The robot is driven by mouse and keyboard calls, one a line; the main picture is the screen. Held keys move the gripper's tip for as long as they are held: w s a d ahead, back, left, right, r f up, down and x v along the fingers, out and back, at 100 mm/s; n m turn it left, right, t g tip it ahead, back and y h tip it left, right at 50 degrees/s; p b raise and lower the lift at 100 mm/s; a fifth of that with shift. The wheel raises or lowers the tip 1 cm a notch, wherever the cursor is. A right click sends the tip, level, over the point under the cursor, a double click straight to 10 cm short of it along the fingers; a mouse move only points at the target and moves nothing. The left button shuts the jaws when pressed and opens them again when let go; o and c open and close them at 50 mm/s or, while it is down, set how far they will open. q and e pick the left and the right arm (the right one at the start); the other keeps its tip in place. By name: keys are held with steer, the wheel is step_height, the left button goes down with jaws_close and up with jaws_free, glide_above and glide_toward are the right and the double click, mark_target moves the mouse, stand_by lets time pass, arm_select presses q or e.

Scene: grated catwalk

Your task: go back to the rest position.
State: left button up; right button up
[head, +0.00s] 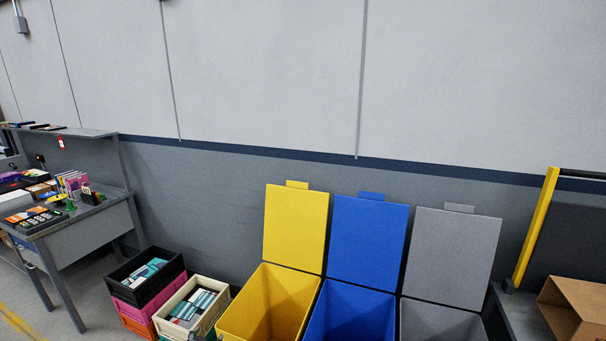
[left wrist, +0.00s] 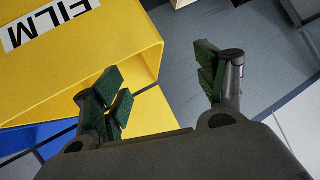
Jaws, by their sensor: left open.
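My left gripper (left wrist: 163,88) shows in the left wrist view with its green-padded fingers spread wide and nothing between them. A yellow bin (left wrist: 120,50) with a white label reading "FILM" lies beyond the fingers, on the left of that view; I cannot tell how far off it is. In the head view the same yellow colour shows on an open bin (head: 252,300) at the bottom middle. Neither gripper can be made out clearly in the head view. My right gripper is not in view.
A blue bin (head: 350,308) and a grey bin (head: 440,322) stand open beside the yellow one. Stacked crates (head: 150,290) and a cream crate (head: 190,310) stand left of them. A cluttered desk (head: 90,225) is at far left, a cardboard box (head: 575,305) at far right.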

arm_select(q)
steer(key=s+d+f+g, duration=0.2)
steer(key=s+f+g, duration=0.1)
steer(key=s+f, duration=0.95)
steer(key=s+d+f+g, duration=0.2)
steer(key=s+f, duration=0.9)
steer(key=s, duration=0.3)
steer(key=s+d+f+g, duration=0.1)
steer(key=s+f, duration=0.2)
steer(key=s, duration=0.8)
steer(key=s+d+f+g, duration=0.2)
steer(key=s+f, duration=0.1)
steer(key=s, duration=0.9)
steer(key=s+d+f+g, duration=0.2)
steer(key=s+f, duration=0.2)
steer(key=s, duration=0.7)
steer(key=shift+s+h, duration=0.15)
steer(key=shift+h, duration=0.25)
